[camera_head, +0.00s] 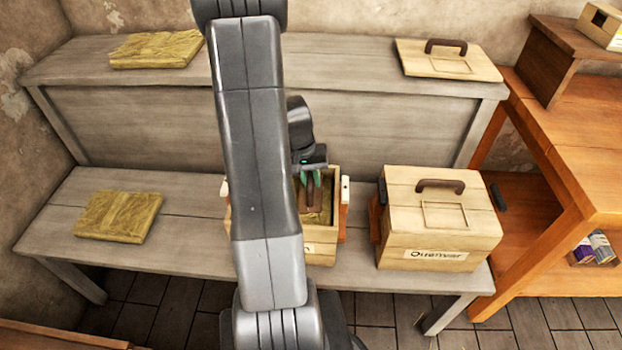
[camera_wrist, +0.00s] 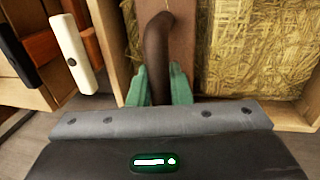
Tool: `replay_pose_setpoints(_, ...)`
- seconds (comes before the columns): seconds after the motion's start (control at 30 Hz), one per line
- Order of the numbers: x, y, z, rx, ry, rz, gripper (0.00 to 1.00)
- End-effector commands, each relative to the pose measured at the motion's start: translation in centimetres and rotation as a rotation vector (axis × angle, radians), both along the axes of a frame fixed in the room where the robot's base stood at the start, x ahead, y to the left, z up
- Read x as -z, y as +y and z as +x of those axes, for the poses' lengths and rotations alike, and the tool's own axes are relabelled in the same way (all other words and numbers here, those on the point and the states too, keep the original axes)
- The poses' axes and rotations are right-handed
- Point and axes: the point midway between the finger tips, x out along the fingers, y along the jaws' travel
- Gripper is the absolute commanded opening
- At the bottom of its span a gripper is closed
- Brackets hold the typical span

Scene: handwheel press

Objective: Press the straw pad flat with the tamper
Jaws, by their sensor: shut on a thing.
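My gripper (camera_head: 309,181) is down at the open wooden crate (camera_head: 322,258) on the lower bench, partly hidden behind my arm. In the wrist view its green fingertips (camera_wrist: 160,88) are shut around the dark curved handle of the brown tamper (camera_wrist: 157,42). The tamper's brown base lies over the straw pad (camera_wrist: 245,45) inside the crate; straw shows on its right side. In the head view the tamper (camera_head: 316,200) sits within the crate walls. Whether its base presses on the straw or is just above it, I cannot tell.
A loose straw pad (camera_head: 118,216) lies left on the lower bench, another (camera_head: 157,50) on the upper shelf. A lid with handle (camera_head: 447,62) lies upper right. A closed, labelled box (camera_head: 440,225) stands right of the crate. An orange shelf unit (camera_head: 580,150) stands far right.

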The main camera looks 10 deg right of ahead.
Motion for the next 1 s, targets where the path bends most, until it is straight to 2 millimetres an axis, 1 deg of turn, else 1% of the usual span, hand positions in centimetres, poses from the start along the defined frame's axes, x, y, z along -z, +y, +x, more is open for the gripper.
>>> replay_pose_setpoints(0.67,0.62,0.00,0.02,0.000,-0.001,0.000,0.00)
replay_pose_setpoints(1.0,0.59,0.00,0.02,0.000,0.000,0.000,0.00)
